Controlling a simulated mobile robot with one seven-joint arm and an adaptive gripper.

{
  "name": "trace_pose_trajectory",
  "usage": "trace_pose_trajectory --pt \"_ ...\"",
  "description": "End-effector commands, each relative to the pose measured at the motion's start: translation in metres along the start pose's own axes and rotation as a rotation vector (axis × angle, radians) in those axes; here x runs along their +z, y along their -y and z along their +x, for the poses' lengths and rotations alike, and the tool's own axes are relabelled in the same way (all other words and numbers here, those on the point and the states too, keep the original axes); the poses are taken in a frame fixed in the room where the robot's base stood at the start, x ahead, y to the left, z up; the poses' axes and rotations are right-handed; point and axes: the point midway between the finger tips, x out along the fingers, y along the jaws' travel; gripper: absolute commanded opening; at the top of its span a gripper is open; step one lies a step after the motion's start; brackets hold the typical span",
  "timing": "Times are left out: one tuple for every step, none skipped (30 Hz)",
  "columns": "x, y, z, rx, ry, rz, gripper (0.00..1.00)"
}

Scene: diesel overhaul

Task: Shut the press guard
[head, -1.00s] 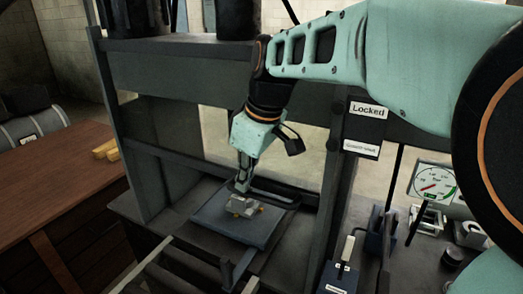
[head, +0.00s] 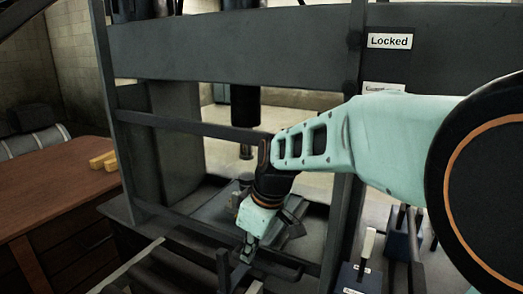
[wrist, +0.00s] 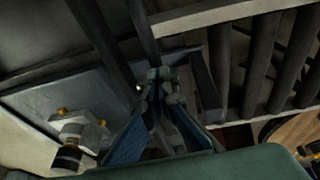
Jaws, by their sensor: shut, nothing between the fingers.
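The press (head: 230,48) stands in front of me with a dark frame and a ram (head: 246,110) hanging in its opening. A dark barred panel (head: 165,268), which looks like the press guard, lies low at the front, swung outward. It also shows in the wrist view (wrist: 232,14). My gripper (head: 247,254) is shut and empty, pointing down at the front of the press beside a dark upright bar (head: 224,268). In the wrist view its closed fingertips (wrist: 160,82) are close to a dark bar; I cannot tell whether they touch.
A metal part with yellow bits (wrist: 78,132) rests on the blue-grey press plate (wrist: 40,98). A "Locked" label (head: 390,41) is on the right post. A lever box (head: 360,277) stands at lower right. A wooden desk (head: 55,185) is at left.

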Motion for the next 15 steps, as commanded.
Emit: trace_pose_trajectory --pt "0.004 0.001 0.011 -0.003 0.003 0.001 0.0" --pt "0.005 0.001 0.014 -0.002 0.003 0.001 0.0" --pt "0.006 0.002 0.017 -0.002 0.002 0.001 0.0" --pt "0.006 0.002 0.019 -0.002 0.002 0.001 0.0" --pt "0.007 0.002 0.02 -0.003 0.002 0.001 0.0" --pt "0.007 0.002 0.022 -0.003 0.002 0.001 0.0" --pt "0.007 0.002 0.023 -0.003 0.002 0.001 0.0" --pt "0.007 0.002 0.023 -0.003 0.002 0.001 0.0" --pt "0.008 0.002 0.024 -0.003 0.002 0.0 0.0" --pt "0.008 0.002 0.024 -0.003 0.002 0.0 0.0" --pt "0.008 0.003 0.024 -0.003 0.003 0.0 0.0" --pt "0.008 0.003 0.024 -0.003 0.003 0.0 0.0" --pt "0.008 0.003 0.024 -0.004 0.003 0.0 0.0" --pt "0.008 0.003 0.025 -0.004 0.003 0.0 0.0" --pt "0.008 0.003 0.025 -0.004 0.004 0.0 0.0"
